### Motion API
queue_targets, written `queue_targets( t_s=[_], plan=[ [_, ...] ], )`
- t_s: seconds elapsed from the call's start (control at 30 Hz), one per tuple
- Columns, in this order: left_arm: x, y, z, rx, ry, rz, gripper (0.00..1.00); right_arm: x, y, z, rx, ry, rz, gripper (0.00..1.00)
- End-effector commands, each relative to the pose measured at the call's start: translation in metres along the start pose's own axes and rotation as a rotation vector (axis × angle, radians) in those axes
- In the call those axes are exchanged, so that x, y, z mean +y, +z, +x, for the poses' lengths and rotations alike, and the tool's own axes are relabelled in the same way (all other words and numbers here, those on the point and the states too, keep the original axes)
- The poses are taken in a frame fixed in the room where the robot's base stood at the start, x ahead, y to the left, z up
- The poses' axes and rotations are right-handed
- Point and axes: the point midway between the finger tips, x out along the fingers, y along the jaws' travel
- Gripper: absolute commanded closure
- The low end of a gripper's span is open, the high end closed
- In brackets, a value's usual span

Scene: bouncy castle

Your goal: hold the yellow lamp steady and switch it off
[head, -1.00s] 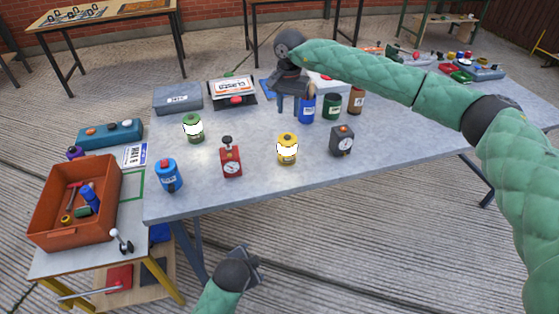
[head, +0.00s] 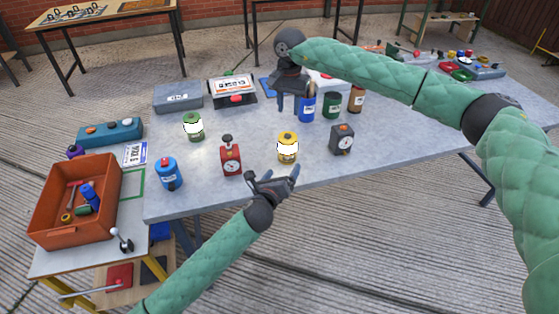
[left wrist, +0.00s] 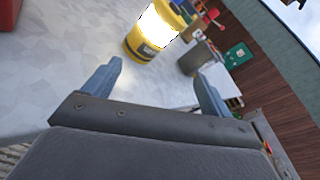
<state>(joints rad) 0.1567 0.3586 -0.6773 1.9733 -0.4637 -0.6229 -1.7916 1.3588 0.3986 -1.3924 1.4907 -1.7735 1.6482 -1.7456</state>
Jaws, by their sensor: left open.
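The yellow lamp (head: 288,158) stands upright near the front edge of the grey table, its white band glowing. It also shows, lit, in the left wrist view (left wrist: 146,48), beyond the fingers. My left gripper (head: 275,180) is open and empty, just in front of the lamp at the table's edge and apart from it. In the left wrist view its two fingers (left wrist: 158,85) are spread. My right gripper (head: 289,90) is over the back of the table, behind the lamp, near the blue bottle; I cannot tell whether its jaws are open.
A red timer (head: 231,160) stands left of the lamp and a black timer (head: 342,140) right of it. A green lamp (head: 193,128), a blue canister (head: 168,175) and bottles (head: 332,106) stand around. An orange bin (head: 111,198) is at the left.

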Motion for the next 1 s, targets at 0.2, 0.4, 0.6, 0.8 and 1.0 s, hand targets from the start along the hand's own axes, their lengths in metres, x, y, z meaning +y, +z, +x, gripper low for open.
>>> queue_targets(
  t_s=[0.2, 0.4, 0.6, 0.8, 1.0],
  plan=[
    [0.017, 0.014, 0.042, -0.101, -0.048, 0.378, 0.16, 0.0, 0.0, 0.0, 0.0, 0.0, 0.0, 0.64],
    [0.021, 0.018, 0.057, -0.133, -0.067, 0.521, 0.16, 0.0, 0.0, 0.0, 0.0, 0.0, 0.0, 0.64],
    [0.019, 0.02, 0.076, -0.136, -0.068, 0.53, 0.16, 0.0, 0.0, 0.0, 0.0, 0.0, 0.0, 0.64],
    [0.017, 0.024, 0.104, -0.135, -0.067, 0.528, 0.16, 0.0, 0.0, 0.0, 0.0, 0.0, 0.0, 0.64],
    [0.015, 0.025, 0.124, -0.134, -0.067, 0.527, 0.16, 0.0, 0.0, 0.0, 0.0, 0.0, 0.0, 0.64]
  ],
)
